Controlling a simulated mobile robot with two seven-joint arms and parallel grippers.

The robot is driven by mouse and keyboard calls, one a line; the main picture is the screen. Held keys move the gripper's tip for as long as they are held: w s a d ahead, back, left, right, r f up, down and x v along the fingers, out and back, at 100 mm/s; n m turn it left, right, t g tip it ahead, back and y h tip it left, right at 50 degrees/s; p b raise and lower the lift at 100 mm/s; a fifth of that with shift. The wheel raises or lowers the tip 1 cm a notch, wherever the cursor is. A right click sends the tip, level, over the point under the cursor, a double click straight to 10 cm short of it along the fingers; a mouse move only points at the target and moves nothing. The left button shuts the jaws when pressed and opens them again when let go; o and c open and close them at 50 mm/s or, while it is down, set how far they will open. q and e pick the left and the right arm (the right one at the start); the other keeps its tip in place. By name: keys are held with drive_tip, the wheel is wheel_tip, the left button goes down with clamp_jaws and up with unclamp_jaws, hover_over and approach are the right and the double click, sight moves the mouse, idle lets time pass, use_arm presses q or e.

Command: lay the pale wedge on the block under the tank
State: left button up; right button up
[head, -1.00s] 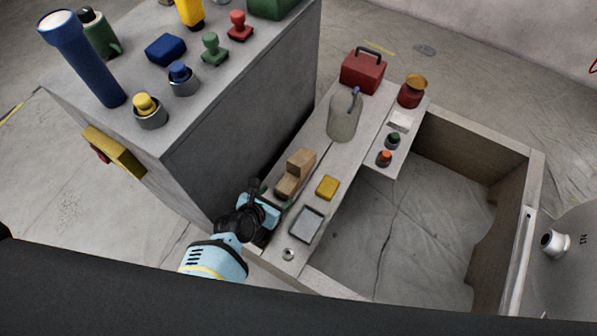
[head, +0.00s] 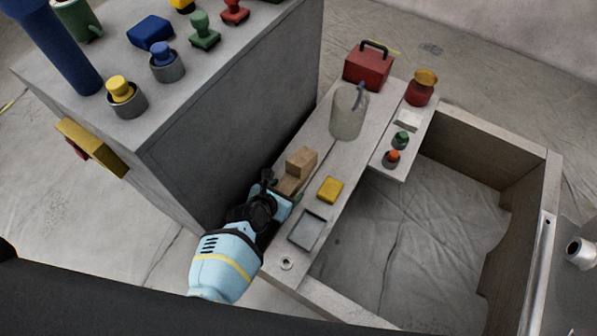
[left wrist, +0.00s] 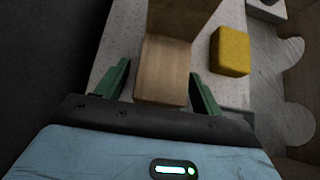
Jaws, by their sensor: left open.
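Two pale wooden pieces sit together on the narrow bench: a low one (head: 287,186) in front and a taller one (head: 301,162) behind. I cannot clearly tell which is the wedge. My left gripper (head: 277,193) is open at the near end of the low piece. In the left wrist view, its green fingers (left wrist: 160,80) stand on either side of the low piece (left wrist: 162,65), with the taller piece (left wrist: 182,15) beyond. A grey metal body with a round port (head: 580,253), possibly the tank, shows at the right edge. No block under it is visible. My right gripper is not in view.
A yellow block (head: 330,189) lies right of the wooden pieces, also in the left wrist view (left wrist: 230,50). A grey tray (head: 307,230) is nearer. A jug (head: 347,115) and red box (head: 368,66) stand farther back. A tall grey cabinet (head: 235,120) rises closely left.

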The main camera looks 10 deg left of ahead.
sight(291, 177)
use_arm(q)
drive_tip(key=shift+r, duration=0.1)
drive_tip(key=c, duration=1)
drive_tip(key=shift+r+p, duration=1)
drive_tip(key=shift+r, duration=0.1)
drive_tip(key=shift+r+p, duration=0.75)
drive_tip(key=shift+r, duration=0.1)
drive_tip(key=shift+r+p, duration=0.55)
